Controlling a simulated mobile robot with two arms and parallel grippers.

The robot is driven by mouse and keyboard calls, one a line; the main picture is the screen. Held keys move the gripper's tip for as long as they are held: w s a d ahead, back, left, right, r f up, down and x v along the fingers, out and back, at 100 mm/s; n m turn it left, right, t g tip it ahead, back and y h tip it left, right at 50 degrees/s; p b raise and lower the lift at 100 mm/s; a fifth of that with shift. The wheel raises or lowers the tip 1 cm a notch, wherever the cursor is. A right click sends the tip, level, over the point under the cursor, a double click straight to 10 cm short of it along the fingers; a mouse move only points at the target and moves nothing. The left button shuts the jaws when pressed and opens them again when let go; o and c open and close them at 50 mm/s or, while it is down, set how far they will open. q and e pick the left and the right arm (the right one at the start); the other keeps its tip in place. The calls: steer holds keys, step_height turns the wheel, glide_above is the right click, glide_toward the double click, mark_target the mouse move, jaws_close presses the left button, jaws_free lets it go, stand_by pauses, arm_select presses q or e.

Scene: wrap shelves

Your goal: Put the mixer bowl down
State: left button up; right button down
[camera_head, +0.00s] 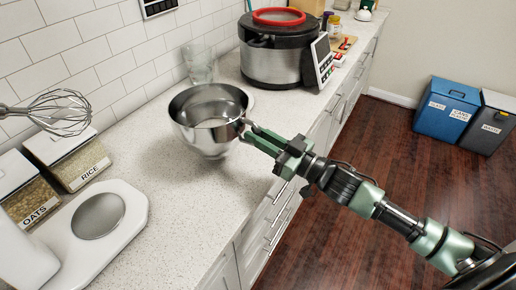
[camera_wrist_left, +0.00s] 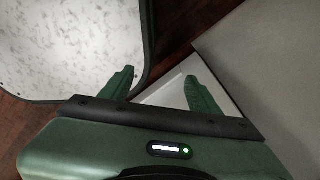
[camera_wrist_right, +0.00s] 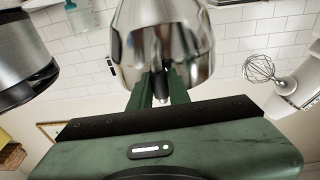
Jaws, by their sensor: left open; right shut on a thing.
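The mixer bowl (camera_head: 207,140) is a shiny steel bowl at the counter's middle in the head view, upright or nearly so. I cannot tell whether its base touches the counter. My right gripper (camera_head: 246,132) is shut on its handle at the right side. In the right wrist view the bowl (camera_wrist_right: 165,40) fills the space ahead of the right gripper (camera_wrist_right: 162,88), whose fingers close around the handle. My left gripper (camera_wrist_left: 160,85) is open and empty in the left wrist view, away from the counter scene. It is out of the head view.
The counter (camera_head: 180,205) is clear in front of the bowl. A glass (camera_head: 201,64) stands close behind it. A large cooker (camera_head: 279,50) stands farther back. The mixer base (camera_head: 99,215) with its whisk (camera_head: 60,112) is at left, beside the rice container (camera_head: 68,158) and oats container (camera_head: 27,190).

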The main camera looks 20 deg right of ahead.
steer(key=shift+f, duration=2.1)
steer(key=c, duration=1.3)
jaws_free()
steer(key=shift+s+f, duration=0.1)
steer(key=shift+f, duration=0.05)
steer(key=shift+s+d+f, duration=0.2)
steer(key=shift+s+d, duration=0.05)
steer(key=shift+s, duration=0.1)
steer(key=b+v, duration=0.1)
steer(key=v, duration=0.4)
steer(key=b+v, duration=0.1)
steer(key=v, duration=0.5)
steer(key=shift+r, duration=0.2)
